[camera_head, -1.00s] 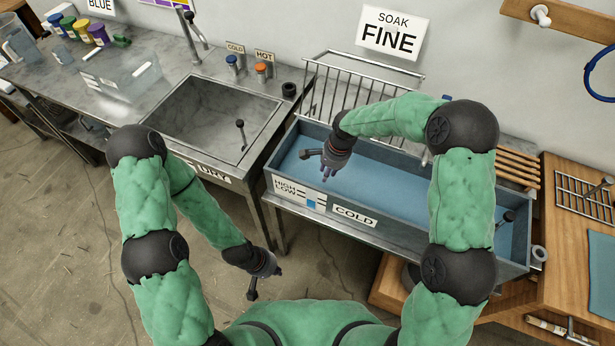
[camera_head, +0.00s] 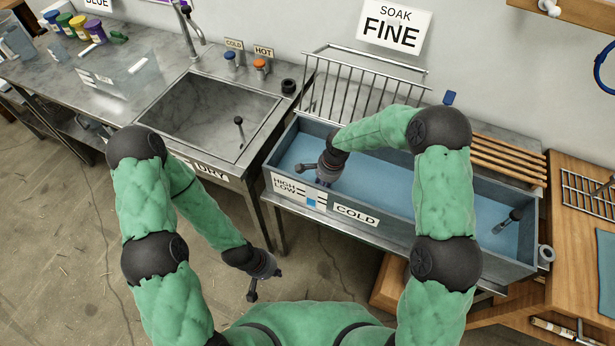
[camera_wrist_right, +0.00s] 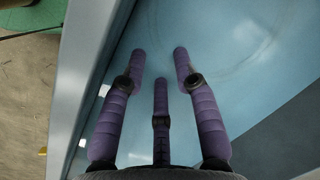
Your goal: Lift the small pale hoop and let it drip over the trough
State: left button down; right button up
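The trough (camera_head: 450,246) is a long grey tank of blue water with a COLD label on its front. My right gripper (camera_head: 324,181) is over its left end, inside the walls. In the right wrist view, that gripper (camera_wrist_right: 160,62) has its purple fingers spread with nothing between them, pointing at the water. A faint pale curved line (camera_wrist_right: 218,80) shows in the water to the right of the fingers; I cannot tell if it is the small pale hoop. No hoop is clear in the head view. My left gripper (camera_head: 268,278) hangs in front of the sink bench; its finger opening is unclear.
A metal rack (camera_head: 365,75) stands behind the trough under the SOAK FINE sign (camera_head: 391,26). The sink (camera_head: 205,115) is to the left. A wooden bench (camera_head: 570,250) stands at right.

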jog(key=shift+w+a+f, duration=0.1)
jog(key=shift+a+f, duration=0.1)
jog(key=shift+f, duration=1.05)
jog(key=shift+c, duration=0.3)
grip_shut()
jog(key=shift+r, duration=0.1)
jog(key=shift+d+r, duration=0.2)
jog(key=shift+r, duration=0.15)
notch_tip(320, 180, up, 10)
jog(key=r+p, duration=0.1)
jog(key=p, duration=0.1)
jog(key=s+d+p, duration=0.1)
jog(key=s+d, duration=0.1)
jog(key=d, duration=0.7)
jog(key=s+d+p, duration=0.1)
jog(key=s+d, duration=0.1)
jog(key=d, duration=0.8)
jog(key=shift+s, duration=0.35)
